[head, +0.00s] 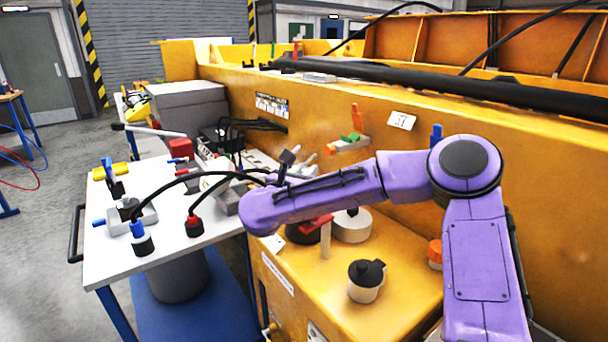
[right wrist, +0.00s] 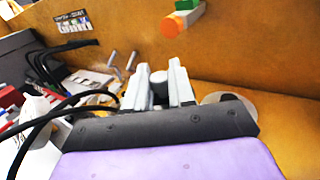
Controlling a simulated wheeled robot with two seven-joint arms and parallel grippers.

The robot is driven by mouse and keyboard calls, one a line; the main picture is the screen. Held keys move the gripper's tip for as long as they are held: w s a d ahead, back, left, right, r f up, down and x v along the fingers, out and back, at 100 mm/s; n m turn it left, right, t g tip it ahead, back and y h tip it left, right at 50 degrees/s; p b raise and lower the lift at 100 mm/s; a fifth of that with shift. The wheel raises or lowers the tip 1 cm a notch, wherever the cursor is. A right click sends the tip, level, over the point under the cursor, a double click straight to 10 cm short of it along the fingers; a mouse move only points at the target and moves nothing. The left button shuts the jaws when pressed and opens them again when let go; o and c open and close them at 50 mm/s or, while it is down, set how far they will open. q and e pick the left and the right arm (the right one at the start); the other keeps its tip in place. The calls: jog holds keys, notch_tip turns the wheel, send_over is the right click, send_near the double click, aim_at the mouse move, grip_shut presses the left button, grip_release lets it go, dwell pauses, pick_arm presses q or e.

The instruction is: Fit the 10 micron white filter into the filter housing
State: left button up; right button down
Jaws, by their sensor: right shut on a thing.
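My purple right arm crosses the head view; the forearm hides most of its hand there. In the right wrist view my right gripper (right wrist: 159,69) has its two pale fingers shut on a small grey, round-topped piece (right wrist: 158,82). I cannot tell whether this piece is the white filter. The yellow ledge holds a cream canister with a black cap (head: 366,284), a wide pale disc with a dark knob (head: 352,228) and a slim pale cylinder (head: 325,242). The disc also shows partly in the right wrist view (right wrist: 230,106). I cannot tell which is the filter housing. My left gripper is out of view.
A white-topped cart (head: 160,252) at left carries a red-capped piece (head: 194,225), a blue-topped piece (head: 141,240) and cables. A yellow wall (head: 520,170) rises behind the ledge, with a small shelf piece bearing green and orange parts (head: 350,140). The ledge front has clear room.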

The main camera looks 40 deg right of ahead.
dwell(0.3)
jog(key=shift+b, duration=0.4)
jog(key=shift+f+b, duration=4.3)
jog(key=shift+f, duration=0.1)
jog(key=c, duration=0.9)
grip_release()
jog(key=shift+r, duration=0.1)
